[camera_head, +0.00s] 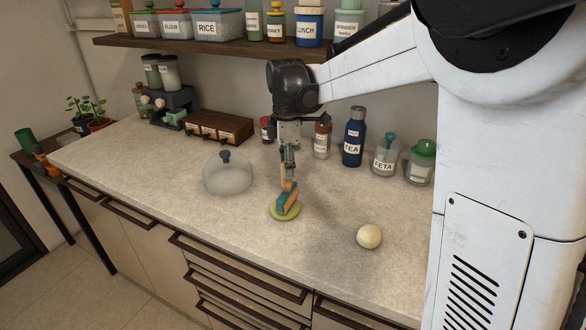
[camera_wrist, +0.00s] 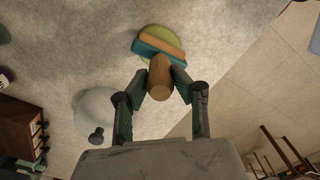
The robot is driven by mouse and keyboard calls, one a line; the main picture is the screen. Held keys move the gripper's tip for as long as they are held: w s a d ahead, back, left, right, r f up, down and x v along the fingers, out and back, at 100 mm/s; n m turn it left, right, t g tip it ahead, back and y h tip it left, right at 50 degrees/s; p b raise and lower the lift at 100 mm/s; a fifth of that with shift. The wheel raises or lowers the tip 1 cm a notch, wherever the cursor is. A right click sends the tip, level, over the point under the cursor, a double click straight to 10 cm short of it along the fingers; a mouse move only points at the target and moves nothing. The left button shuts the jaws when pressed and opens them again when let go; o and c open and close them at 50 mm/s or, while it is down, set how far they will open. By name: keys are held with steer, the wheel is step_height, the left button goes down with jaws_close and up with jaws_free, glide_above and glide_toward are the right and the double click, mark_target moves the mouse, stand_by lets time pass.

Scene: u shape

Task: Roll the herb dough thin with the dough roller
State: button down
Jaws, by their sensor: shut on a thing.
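The herb dough (camera_head: 291,213) is a flat, round, pale green disc on the worktop, and its green edge also shows in the wrist view (camera_wrist: 151,31). The dough roller (camera_head: 286,198) has a teal and orange head and a wooden handle (camera_wrist: 159,80). Its head lies across the middle of the dough and seems to touch it, hiding part of the disc. My gripper (camera_head: 288,165) is shut on the roller's handle, above the dough. In the wrist view both fingers (camera_wrist: 160,85) close on the handle from either side.
A pale dough ball (camera_head: 369,236) sits to the right, near the front edge. A clear dome with a dark knob (camera_head: 228,174) stands to the left. A wooden drawer box (camera_head: 219,127), a blue tea bottle (camera_head: 353,137) and jars line the back. Worktop around the disc is bare.

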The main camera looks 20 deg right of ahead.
steer(key=shift+w+a, duration=0.15)
steer(key=shift+s+d+f, duration=0.2)
steer(key=shift+s+d, duration=0.75)
steer(key=shift+d, duration=0.1)
stand_by(0.8)
step_height(320, 180, up, 8)
steer(key=p, duration=0.4)
steer(key=shift+p, duration=0.3)
stand_by(0.7)
